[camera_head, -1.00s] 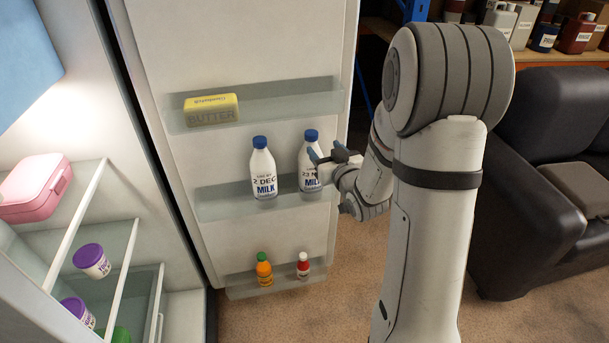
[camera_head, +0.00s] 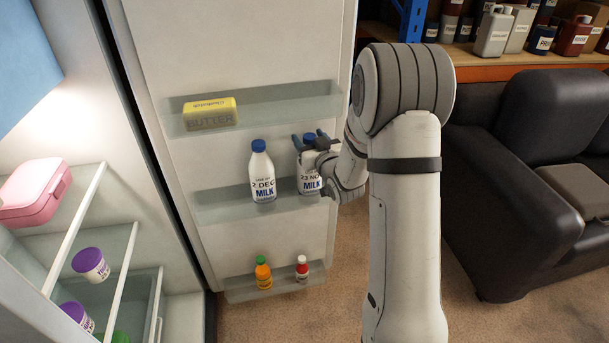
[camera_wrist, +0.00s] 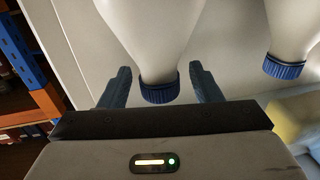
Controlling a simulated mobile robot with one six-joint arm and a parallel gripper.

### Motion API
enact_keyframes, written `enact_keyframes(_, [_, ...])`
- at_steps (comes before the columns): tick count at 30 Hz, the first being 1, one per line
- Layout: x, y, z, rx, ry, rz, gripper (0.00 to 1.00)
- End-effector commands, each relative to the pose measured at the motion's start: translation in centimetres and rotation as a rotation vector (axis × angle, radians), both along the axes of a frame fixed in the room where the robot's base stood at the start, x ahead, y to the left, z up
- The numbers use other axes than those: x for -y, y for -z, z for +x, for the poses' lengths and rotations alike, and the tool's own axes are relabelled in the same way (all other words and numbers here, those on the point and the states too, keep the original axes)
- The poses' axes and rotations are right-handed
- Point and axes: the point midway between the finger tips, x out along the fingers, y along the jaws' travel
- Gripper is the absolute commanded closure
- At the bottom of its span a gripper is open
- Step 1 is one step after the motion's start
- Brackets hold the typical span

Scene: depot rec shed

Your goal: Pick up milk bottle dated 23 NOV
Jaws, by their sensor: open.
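The milk bottle dated 23 NOV (camera_head: 311,184) stands upright in the middle door shelf of the fridge, with a white body and blue cap. My gripper (camera_head: 307,140) is open at its neck and cap, partly hiding its top. In the wrist view, the open fingers (camera_wrist: 158,88) lie on either side of the bottle's blue cap (camera_wrist: 160,92); I cannot tell whether they touch it. The milk bottle dated 2 DEC (camera_head: 262,175) stands to the left on the same shelf, and its blue cap also shows in the wrist view (camera_wrist: 285,69).
Butter (camera_head: 210,113) lies in the upper door shelf (camera_head: 290,100). An orange bottle (camera_head: 263,273) and a red-and-white bottle (camera_head: 302,268) stand in the lowest one. The fridge interior with a pink box (camera_head: 35,193) is at left, a black sofa (camera_head: 520,190) at right.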

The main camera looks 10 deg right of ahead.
Motion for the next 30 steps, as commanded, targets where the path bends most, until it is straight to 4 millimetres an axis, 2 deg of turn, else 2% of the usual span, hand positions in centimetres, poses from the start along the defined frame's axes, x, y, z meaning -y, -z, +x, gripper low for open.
enact_keyframes(2, [0.01, 0.0, -0.02, 0.0, 0.0, 0.0, 0.43])
enact_keyframes(23, [0.04, 0.0, -0.04, 0.0, 0.0, 0.0, 1.0])
enact_keyframes(30, [0.04, 0.0, -0.04, 0.0, 0.0, 0.0, 1.0])
